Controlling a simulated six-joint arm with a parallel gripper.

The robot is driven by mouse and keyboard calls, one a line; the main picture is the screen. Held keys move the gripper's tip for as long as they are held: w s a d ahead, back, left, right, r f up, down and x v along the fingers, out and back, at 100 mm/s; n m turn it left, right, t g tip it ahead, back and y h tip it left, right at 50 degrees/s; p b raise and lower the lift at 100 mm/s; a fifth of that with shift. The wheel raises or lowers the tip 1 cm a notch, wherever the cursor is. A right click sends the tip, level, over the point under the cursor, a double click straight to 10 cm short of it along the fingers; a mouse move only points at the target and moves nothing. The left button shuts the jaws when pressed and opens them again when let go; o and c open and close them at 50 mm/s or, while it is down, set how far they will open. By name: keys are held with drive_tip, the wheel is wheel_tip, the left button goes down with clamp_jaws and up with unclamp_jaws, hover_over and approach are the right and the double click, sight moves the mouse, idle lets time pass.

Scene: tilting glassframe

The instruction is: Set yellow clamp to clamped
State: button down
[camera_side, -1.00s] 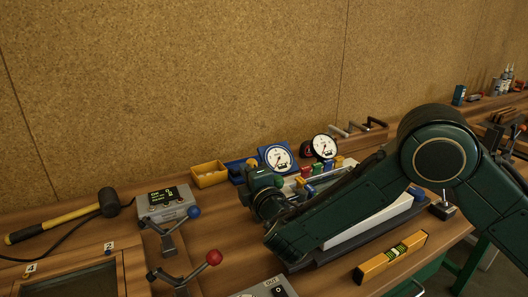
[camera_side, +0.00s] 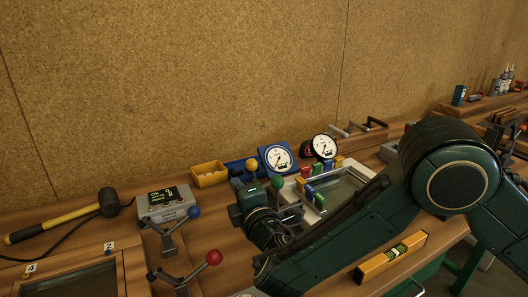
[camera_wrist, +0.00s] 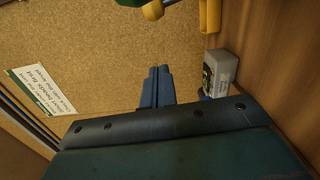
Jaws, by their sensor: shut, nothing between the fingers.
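A yellow ball knob (camera_side: 252,164), which looks like the yellow clamp's handle end, stands behind my wrist in the side view. The clamp's body is hidden by my arm, so I cannot tell its position. In the wrist view a rounded yellow piece (camera_wrist: 152,10) shows at the top edge; I cannot tell whether it is the same knob. My gripper (camera_wrist: 157,72) is shut and empty, its fingers together against the cork wall in the wrist view. In the side view my wrist covers the fingertips.
A green knob (camera_side: 278,181) stands close to my wrist. A pale-framed glass panel (camera_side: 345,185) lies behind my forearm, with coloured blocks (camera_side: 305,190) at its left. Blue (camera_side: 194,212) and red (camera_side: 214,257) knobbed clamps are at left. Dial gauges (camera_side: 277,158) stand behind.

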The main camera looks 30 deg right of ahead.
drive_tip(key=s, duration=0.6)
drive_tip(key=shift+a, duration=0.15)
drive_tip(key=c, duration=1.4)
unclamp_jaws()
drive_tip(key=shift+r, duration=0.2)
drive_tip(key=shift+c, duration=0.2)
drive_tip(key=o, duration=0.3)
drive_tip(key=shift+r, duration=0.35)
drive_tip(key=shift+o, duration=0.2)
wheel_tip(320, 180, up, 14)
drive_tip(key=r, duration=0.1)
drive_tip(key=w+d+f+m+g, duration=0.2)
drive_tip(key=w+m+g, duration=0.2)
drive_tip(key=w+m, duration=0.15)
drive_tip(key=w+d+f+m+g, duration=0.2)
drive_tip(key=w+f+m+g, duration=0.15)
drive_tip(key=m+g, duration=0.2)
drive_tip(key=d+r+m+g+y, duration=0.2)
drive_tip(key=d+r+m+g, duration=0.2)
drive_tip(key=r+m, duration=0.1)
drive_tip(key=shift+w+f, duration=0.15)
drive_tip(key=shift+f, duration=1.05)
drive_tip(key=shift+w+f, duration=0.1)
drive_tip(key=shift+f, duration=1.05)
